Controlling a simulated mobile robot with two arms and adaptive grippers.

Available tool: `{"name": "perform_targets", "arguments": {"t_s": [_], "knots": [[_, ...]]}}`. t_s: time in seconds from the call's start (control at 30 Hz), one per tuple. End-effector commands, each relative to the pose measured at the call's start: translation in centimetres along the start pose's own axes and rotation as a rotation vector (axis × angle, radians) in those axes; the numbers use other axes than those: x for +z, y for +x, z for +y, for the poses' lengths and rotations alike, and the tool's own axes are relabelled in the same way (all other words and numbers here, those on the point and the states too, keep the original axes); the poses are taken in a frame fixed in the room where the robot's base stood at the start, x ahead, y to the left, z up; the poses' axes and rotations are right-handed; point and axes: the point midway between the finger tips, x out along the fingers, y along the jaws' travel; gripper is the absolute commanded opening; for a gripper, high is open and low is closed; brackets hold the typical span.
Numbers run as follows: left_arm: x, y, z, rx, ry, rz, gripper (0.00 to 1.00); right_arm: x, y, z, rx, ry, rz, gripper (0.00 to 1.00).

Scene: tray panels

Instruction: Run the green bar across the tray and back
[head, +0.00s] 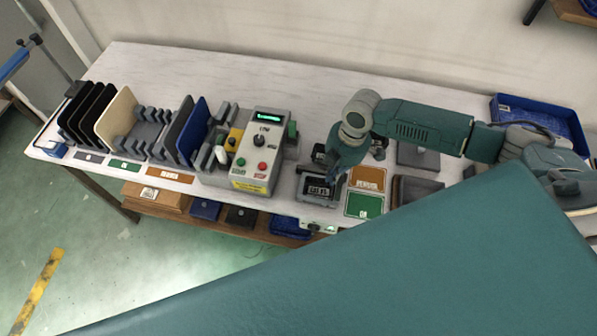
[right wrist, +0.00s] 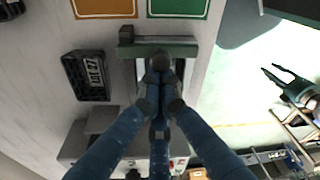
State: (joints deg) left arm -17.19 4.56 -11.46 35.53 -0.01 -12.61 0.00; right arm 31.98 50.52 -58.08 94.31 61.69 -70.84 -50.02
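The green bar (right wrist: 157,49) lies across one end of the tray in the right wrist view. My right gripper (right wrist: 160,72) is shut at the middle of the bar, its fingers meeting around a dark part there. In the head view the right gripper (head: 328,172) is low over the small grey tray (head: 302,196) near the table's front edge. The tray's inside is mostly hidden by my fingers. My left gripper (right wrist: 270,74) is open and empty, off to the right in the right wrist view, over the floor.
A brown card (head: 368,178) and a green card (head: 363,205) lie just right of the tray. A control box (head: 258,150) stands left of it. A black labelled block (right wrist: 86,75) lies beside the tray. A panel rack and blue bin (head: 540,115) stand farther off.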

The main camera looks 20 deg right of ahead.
Motion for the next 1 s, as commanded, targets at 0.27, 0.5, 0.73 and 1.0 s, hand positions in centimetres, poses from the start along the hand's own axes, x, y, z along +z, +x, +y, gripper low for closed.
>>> {"name": "perform_targets", "arguments": {"t_s": [0.27, 0.5, 0.73, 1.0], "knots": [[-0.1, -0.7, 0.0, 0.0, 0.0, 0.0, 0.4, -0.6, -0.4, 0.3, 0.001, 0.0, 0.0, 0.0], [-0.2, -2.8, -0.1, 0.0, 0.0, 0.0, 0.4, -0.9, -2.4, 0.3, 0.0, 0.0, 0.0, 0.0], [-0.2, -2.8, -0.1, 0.0, 0.0, 0.0, 0.4, -1.1, -3.8, 0.3, 0.001, -0.001, 0.0, 0.0], [-0.2, -2.8, -0.1, 0.0, 0.0, 0.0, 0.4, -1.4, -5.9, 0.3, 0.002, 0.0, 0.001, 0.0]]}}
